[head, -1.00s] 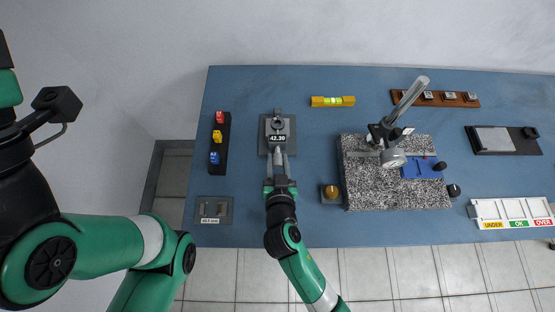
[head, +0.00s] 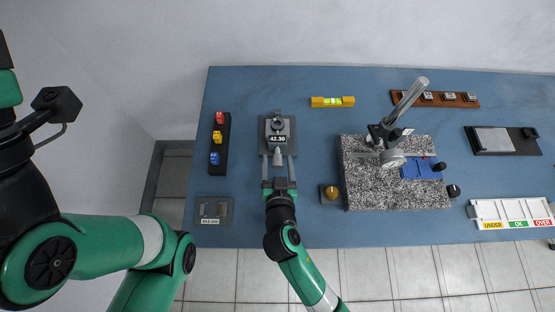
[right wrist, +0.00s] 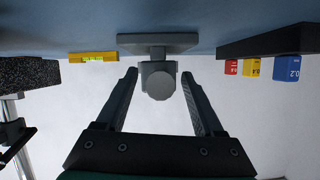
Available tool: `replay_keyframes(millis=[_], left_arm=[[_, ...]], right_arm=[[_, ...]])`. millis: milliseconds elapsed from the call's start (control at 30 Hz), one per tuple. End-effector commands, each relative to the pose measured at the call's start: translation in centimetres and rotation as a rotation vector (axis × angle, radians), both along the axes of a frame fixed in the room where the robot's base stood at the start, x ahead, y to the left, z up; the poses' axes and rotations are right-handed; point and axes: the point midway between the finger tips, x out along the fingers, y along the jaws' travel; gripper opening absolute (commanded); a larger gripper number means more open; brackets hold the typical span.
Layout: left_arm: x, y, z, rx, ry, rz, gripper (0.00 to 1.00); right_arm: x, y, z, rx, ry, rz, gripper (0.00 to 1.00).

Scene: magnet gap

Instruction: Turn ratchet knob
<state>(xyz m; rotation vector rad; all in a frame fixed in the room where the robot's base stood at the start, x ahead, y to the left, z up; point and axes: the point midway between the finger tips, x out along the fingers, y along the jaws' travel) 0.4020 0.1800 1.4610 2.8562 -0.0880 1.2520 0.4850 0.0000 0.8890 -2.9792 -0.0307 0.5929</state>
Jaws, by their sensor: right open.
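A grey micrometer-like device (head: 289,124) with a display reading 42.30 stands on the left part of the blue bench. Its pale grey ratchet knob (head: 277,160) points toward the bench's front edge. In the right wrist view the round end of the knob (right wrist: 159,84) faces the camera. My right gripper (head: 279,167) is open, with one finger on each side of the knob. In the right wrist view the fingers of my right gripper (right wrist: 160,78) show clear gaps to the knob on both sides. My left gripper is out of view.
A black rack (head: 221,128) with red, yellow and blue blocks stands left of the device. A small grey plate (head: 213,221) lies at front left. A yellow level (head: 332,101) lies behind. A granite plate (head: 370,190) with a dial gauge stands to the right.

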Motion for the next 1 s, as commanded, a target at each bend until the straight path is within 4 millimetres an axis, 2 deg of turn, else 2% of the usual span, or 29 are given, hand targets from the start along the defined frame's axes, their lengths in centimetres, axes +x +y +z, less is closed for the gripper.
replay_keyframes(millis=[233, 333, 500, 633, 900, 1000], left_arm=[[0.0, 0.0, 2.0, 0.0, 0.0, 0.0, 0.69], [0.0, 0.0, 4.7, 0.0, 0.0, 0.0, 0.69], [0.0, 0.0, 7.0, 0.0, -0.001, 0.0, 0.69], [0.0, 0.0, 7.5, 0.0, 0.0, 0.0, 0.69], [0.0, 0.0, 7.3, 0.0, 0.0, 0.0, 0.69], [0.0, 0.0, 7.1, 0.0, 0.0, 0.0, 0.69]], right_arm=[[-4.8, -0.1, 2.3, 0.0, 0.0, 0.005, 0.69], [-7.0, -0.2, 3.9, -0.005, 0.004, 0.005, 0.69], [-9.4, -0.4, 4.5, -0.002, 0.004, 0.002, 0.69], [-10.1, -0.5, 4.4, -0.002, 0.002, 0.001, 0.69], [-10.2, -0.5, 4.2, 0.0, 0.0, 0.0, 0.69], [-10.2, 0.3, 3.9, 0.027, 0.004, 0.024, 0.69]])
